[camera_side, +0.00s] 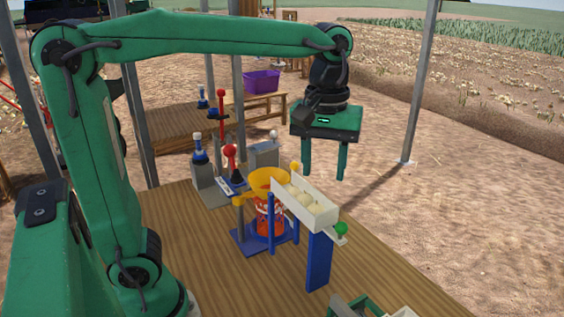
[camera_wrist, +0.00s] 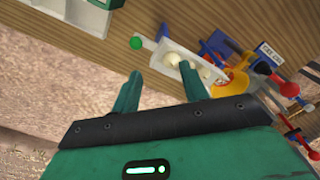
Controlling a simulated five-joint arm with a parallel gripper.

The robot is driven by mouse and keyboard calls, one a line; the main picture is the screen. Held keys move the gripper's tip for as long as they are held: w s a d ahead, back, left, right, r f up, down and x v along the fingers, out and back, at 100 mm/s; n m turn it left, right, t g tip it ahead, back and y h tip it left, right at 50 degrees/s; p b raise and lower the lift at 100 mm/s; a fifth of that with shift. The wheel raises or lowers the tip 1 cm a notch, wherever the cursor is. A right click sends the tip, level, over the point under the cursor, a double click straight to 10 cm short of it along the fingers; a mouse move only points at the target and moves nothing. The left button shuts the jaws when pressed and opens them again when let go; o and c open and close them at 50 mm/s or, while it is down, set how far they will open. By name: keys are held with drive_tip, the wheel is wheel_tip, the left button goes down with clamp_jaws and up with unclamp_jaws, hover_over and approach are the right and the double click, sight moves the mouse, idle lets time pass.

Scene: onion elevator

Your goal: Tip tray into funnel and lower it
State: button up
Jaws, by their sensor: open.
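The white tray (camera_side: 318,214) holds several pale onions (camera_side: 304,199) and sits on a blue post (camera_side: 318,262), its near end to the right. A green knob (camera_side: 340,228) is at that end. The yellow funnel (camera_side: 268,181) is just left of the tray, above a red patterned bag (camera_side: 268,218). My gripper (camera_side: 326,175) is open and empty, above and behind the tray, with its fingers pointing down. In the wrist view the tray (camera_wrist: 168,64), green knob (camera_wrist: 136,42) and yellow funnel (camera_wrist: 240,80) show beyond my fingers (camera_wrist: 158,88).
A purple crate (camera_side: 262,81) is on a bench behind. A green frame with a white bin (camera_side: 404,312) is at the front edge.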

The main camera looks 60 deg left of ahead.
drive_tip(key=s+a+f+m+t, duration=0.5)
drive_tip(key=s+a+f+m, duration=0.2)
drive_tip(key=s, duration=0.3)
drive_tip(key=shift+s+a+m, duration=0.35)
drive_tip(key=shift+m, duration=0.35)
drive_tip(key=w+d+r+n+g, duration=0.1)
drive_tip(key=w+d+n+g, duration=0.1)
drive_tip(key=w+d+n, duration=0.1)
drive_tip(key=w+d+r+n+g, duration=0.2)
drive_tip(key=w+d+n, duration=0.2)
drive_tip(key=w+d, duration=0.1)
drive_tip(key=w+d+r+n+g, duration=0.1)
drive_tip(key=w+d+n+g, duration=0.2)
drive_tip(key=w+d, duration=0.1)
drive_tip(key=shift+w+r+n+y, duration=0.3)
drive_tip(key=shift+w, duration=0.5)
drive_tip(key=shift+w+d+f+n, duration=0.1)
drive_tip(key=shift+w+d+n, duration=0.2)
drive_tip(key=shift+d+n, duration=0.15)
